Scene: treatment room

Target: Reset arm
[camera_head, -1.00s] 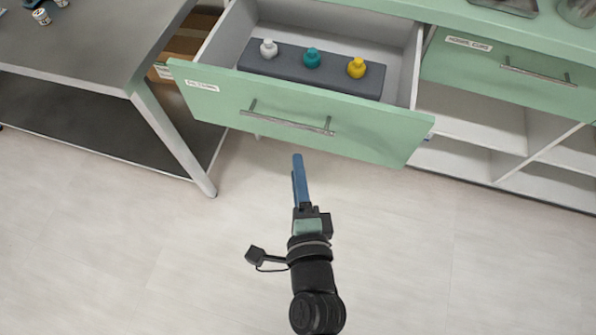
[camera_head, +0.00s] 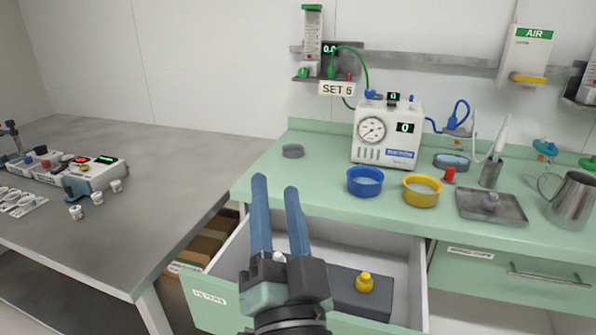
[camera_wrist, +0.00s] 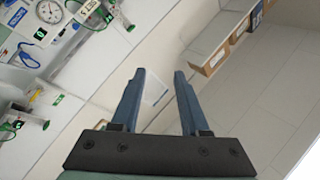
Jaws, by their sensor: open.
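My gripper (camera_head: 275,186) is raised in front of the open drawer in the head view. Its two blue fingers point up and stand apart with nothing between them. In the wrist view my gripper (camera_wrist: 160,75) is also open and empty, with the wall and some boxes beyond. The green-fronted drawer labelled FILTERS (camera_head: 240,307) is pulled open below the counter. In it a dark block (camera_head: 345,292) holds a yellow-topped piece (camera_head: 364,282). A bit of a white piece (camera_head: 279,257) shows behind my gripper, which hides much of the block.
The green counter (camera_head: 310,160) carries a white gauge unit (camera_head: 388,133), a blue bowl (camera_head: 365,181), a yellow bowl (camera_head: 422,190), a metal tray (camera_head: 490,215) and a steel jug (camera_head: 571,200). A grey table (camera_head: 150,165) with devices stands at left. The wall holds a rail.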

